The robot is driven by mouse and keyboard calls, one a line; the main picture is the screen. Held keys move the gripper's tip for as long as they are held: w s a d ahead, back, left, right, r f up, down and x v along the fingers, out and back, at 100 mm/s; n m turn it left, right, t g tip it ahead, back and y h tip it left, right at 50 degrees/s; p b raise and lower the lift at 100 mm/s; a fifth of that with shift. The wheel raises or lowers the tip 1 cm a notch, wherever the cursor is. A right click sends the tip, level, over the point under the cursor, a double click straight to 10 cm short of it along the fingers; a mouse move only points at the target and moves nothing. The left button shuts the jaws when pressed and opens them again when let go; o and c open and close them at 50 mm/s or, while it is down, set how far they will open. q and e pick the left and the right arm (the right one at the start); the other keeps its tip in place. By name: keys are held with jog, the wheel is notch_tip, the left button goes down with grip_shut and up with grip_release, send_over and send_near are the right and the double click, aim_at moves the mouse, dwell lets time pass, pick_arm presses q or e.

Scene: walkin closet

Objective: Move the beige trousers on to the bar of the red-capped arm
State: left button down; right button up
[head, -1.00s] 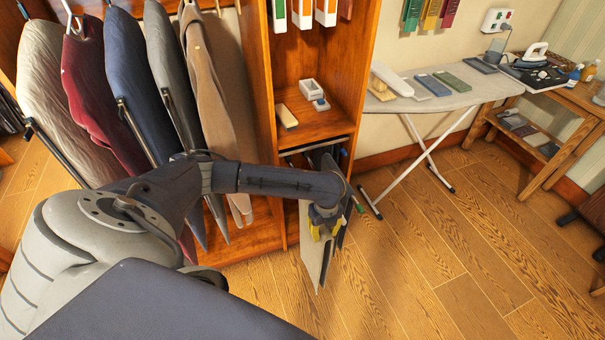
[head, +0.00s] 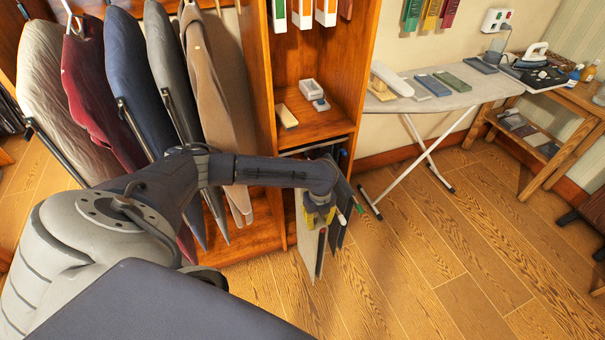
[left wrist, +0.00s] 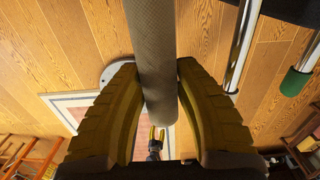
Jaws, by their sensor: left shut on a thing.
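The beige trousers (head: 309,253) hang folded below the shelf unit. My left gripper (head: 319,217), with yellow fingers, is shut on them near their top. In the left wrist view the trousers (left wrist: 154,60) pass as a grey-beige band between both fingers (left wrist: 160,90). A narrow red strip shows beside the trousers in the head view; I cannot tell whether it is the red cap or cloth. The red-capped arm cannot be made out. A green-capped arm (left wrist: 297,82) and a bare metal bar (left wrist: 243,50) are at right in the wrist view.
Dark trousers (head: 341,230) hang close to the right of the beige ones. The wooden shelf unit (head: 264,100) stands just behind, with hanging jackets (head: 130,80) to the left. An ironing board (head: 450,97) stands to the right. The floor (head: 420,260) in front is clear.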

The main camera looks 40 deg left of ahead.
pick_arm(q)
jog(key=shift+w+a, duration=0.35)
jog(key=shift+a, duration=0.2)
jog(key=shift+w+a, duration=0.3)
jog(key=shift+a, duration=0.2)
jog(key=shift+w+a, duration=0.45)
jog(key=shift+a, duration=0.25)
jog(key=shift+w+a, duration=0.4)
jog(key=shift+a, duration=0.3)
jog(key=shift+w+a, duration=0.45)
jog(key=shift+a, duration=0.25)
jog(key=shift+r, duration=0.1)
jog(key=shift+f, duration=0.2)
jog(key=c, duration=1)
grip_release()
jog(key=shift+o, duration=0.2)
